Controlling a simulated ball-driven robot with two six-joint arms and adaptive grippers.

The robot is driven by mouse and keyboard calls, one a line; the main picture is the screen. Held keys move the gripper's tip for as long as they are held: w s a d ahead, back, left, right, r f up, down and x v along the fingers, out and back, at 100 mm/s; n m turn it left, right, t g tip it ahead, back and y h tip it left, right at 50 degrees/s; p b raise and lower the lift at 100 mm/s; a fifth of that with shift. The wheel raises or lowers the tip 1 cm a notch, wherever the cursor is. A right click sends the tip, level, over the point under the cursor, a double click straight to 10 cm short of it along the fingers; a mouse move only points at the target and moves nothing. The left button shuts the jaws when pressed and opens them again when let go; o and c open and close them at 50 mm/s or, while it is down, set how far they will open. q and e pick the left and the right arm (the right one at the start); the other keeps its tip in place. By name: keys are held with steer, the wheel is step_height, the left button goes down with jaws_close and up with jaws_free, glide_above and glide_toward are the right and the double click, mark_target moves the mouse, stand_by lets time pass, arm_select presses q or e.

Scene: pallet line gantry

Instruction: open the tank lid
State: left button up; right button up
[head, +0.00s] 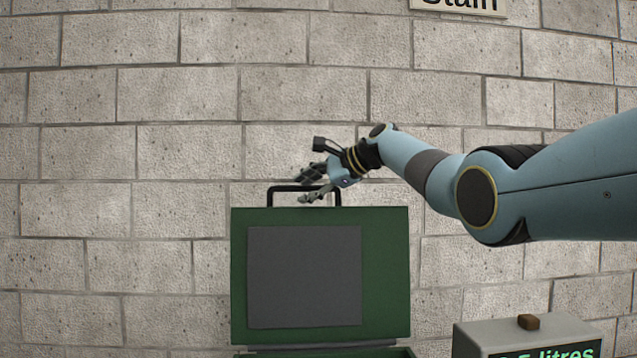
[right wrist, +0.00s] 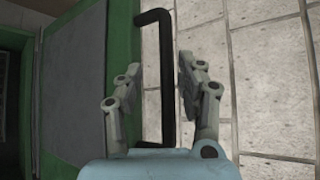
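The green tank lid (head: 385,270) stands upright against the wall side, with a dark grey panel on the face toward me. Its black handle (head: 272,197) is on the top edge. Only a strip of the green tank (head: 395,353) shows below it. My right gripper (head: 308,184) is at the handle's top right. In the right wrist view, the black handle (right wrist: 165,90) lies between the two parted fingers (right wrist: 160,68), with gaps on both sides. The lid (right wrist: 125,25) is left of them. My left gripper is not in view.
A grey box (head: 485,335) with a brown knob (head: 528,322) and a green-lettered litres display stands right of the tank. A pale block wall (head: 130,150) is behind the lid. A sign (head: 458,6) is cut off at the top. The space left of the lid is clear.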

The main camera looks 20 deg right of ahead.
steer(key=v, duration=1.2)
